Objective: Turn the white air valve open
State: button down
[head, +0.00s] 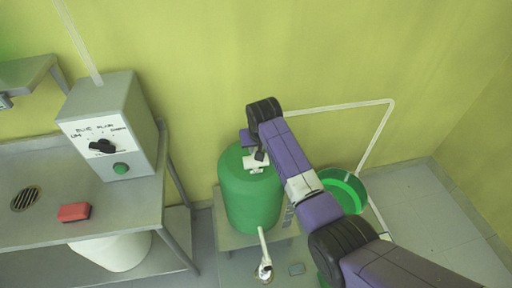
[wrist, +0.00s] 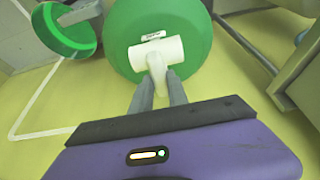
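The white air valve (head: 255,163) sits on top of the green tank (head: 250,195) in the head view, partly behind my arm. In the wrist view the valve (wrist: 157,52) is a white T-shaped piece with a handle pointing towards my gripper (wrist: 160,80). One grey finger lies on each side of the handle, and the tips appear to touch it. My gripper looks shut on the handle. In the head view my wrist hides the fingers.
A grey control box (head: 112,125) with a black knob and a red block (head: 74,212) stand on the metal table at left. A green basin (head: 343,188) is right of the tank. A white pipe (head: 375,140) runs along the yellow wall.

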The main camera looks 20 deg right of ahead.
dwell(0.4)
jog(key=n+y+p, duration=0.1)
jog(key=n, duration=0.2)
jog(key=shift+d+n, duration=0.15)
jog(key=shift+n, duration=0.25)
jog(key=n+y, duration=0.1)
jog(key=n, duration=0.1)
jog(key=n+y+b, duration=0.1)
jog(key=n, duration=0.1)
jog(key=shift+w+d+f+n+g+b, duration=0.1)
jog(key=shift+d+f+n+g+b, duration=0.05)
jog(key=shift+n+g+b, duration=0.15)
jog(key=n+g+y+b, duration=0.1)
jog(key=n+b, duration=0.4)
jog(key=n, duration=0.1)
jog(key=shift+w+f+g+y+b, duration=0.1)
jog(key=shift+f+g+y+b, duration=0.05)
jog(key=shift+g+y+b, duration=0.25)
jog(key=n+b, duration=0.1)
jog(key=b, duration=0.1)
jog(key=n+g+b, duration=0.1)
jog(key=n+b, duration=0.1)
jog(key=shift+r+n, duration=0.25)
jog(key=shift+n, duration=0.05)
jog(key=c, duration=1.3)
grip_release()
